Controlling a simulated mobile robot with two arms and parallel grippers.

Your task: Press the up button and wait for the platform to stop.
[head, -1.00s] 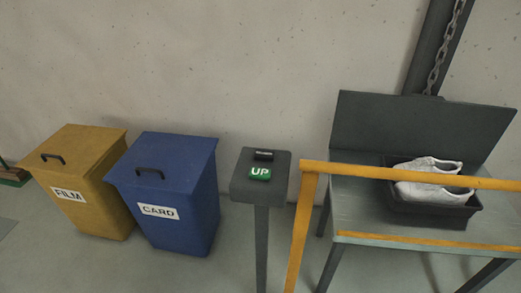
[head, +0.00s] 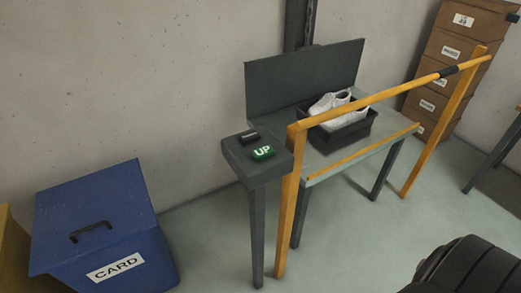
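The green button marked UP (head: 263,152) sits on top of a dark grey post (head: 257,225), near the middle of the head view. A small dark block with a pale label (head: 248,136) is behind it on the same post. The grey platform (head: 325,155) stands on legs to the right of the post, with a tall back panel (head: 305,80). A black tray (head: 352,133) on the platform holds a pair of white shoes (head: 335,108). Neither of my grippers is in view.
A yellow rail (head: 400,89) runs in front of the platform. A blue CARD bin (head: 100,215) stands at the left, beside part of a yellow bin (head: 15,255). Stacked brown boxes (head: 455,60) stand at the far right. Open floor lies between bin and post.

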